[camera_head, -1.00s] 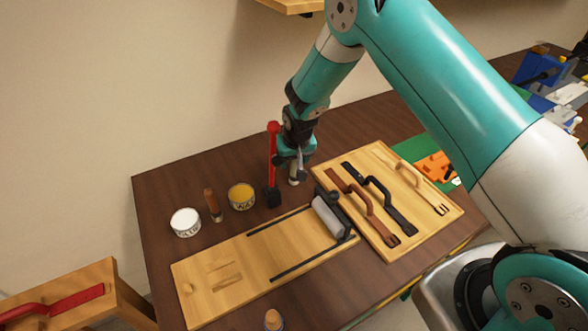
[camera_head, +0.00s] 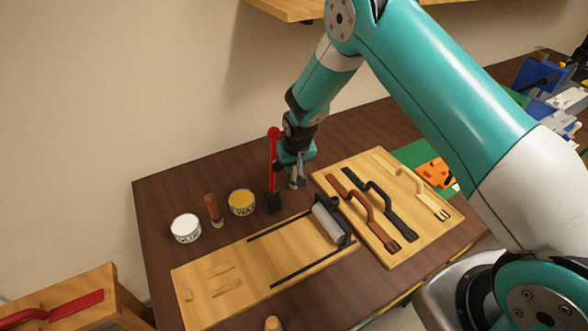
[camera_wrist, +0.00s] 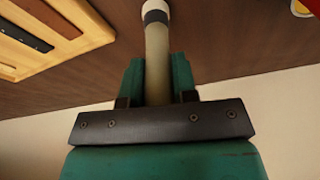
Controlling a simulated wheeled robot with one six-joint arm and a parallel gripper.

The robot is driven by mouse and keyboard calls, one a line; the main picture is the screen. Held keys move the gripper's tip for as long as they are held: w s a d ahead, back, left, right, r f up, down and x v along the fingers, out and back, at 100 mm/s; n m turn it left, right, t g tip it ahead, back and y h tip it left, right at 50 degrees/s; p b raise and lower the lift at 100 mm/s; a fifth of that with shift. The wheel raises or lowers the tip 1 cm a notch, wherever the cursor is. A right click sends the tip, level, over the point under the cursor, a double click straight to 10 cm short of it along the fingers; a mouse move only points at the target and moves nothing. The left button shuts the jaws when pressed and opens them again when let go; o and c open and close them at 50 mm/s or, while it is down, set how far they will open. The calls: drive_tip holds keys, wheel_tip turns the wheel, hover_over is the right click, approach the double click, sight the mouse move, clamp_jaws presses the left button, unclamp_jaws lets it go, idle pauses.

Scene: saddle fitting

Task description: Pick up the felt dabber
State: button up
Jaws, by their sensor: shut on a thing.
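In the head view my gripper (camera_head: 297,172) is low over the back of the dark table, right beside a red upright tool (camera_head: 272,170). Only a small pale part of the dabber shows below it there, and I cannot tell whether it touches the table.
A wax tin (camera_head: 242,203), a white tin (camera_head: 185,229) and a wooden-handled tool (camera_head: 213,211) stand to the left. A board with a roller (camera_head: 327,228) lies in front. A strap board (camera_head: 330,178) lies to the right. The wall (camera_head: 200,90) is close behind.

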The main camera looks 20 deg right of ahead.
wheel_tip(320, 180, up, 20)
drive_tip(key=b, duration=0.5)
drive_tip(key=shift+f, duration=0.25)
idle(1.8)
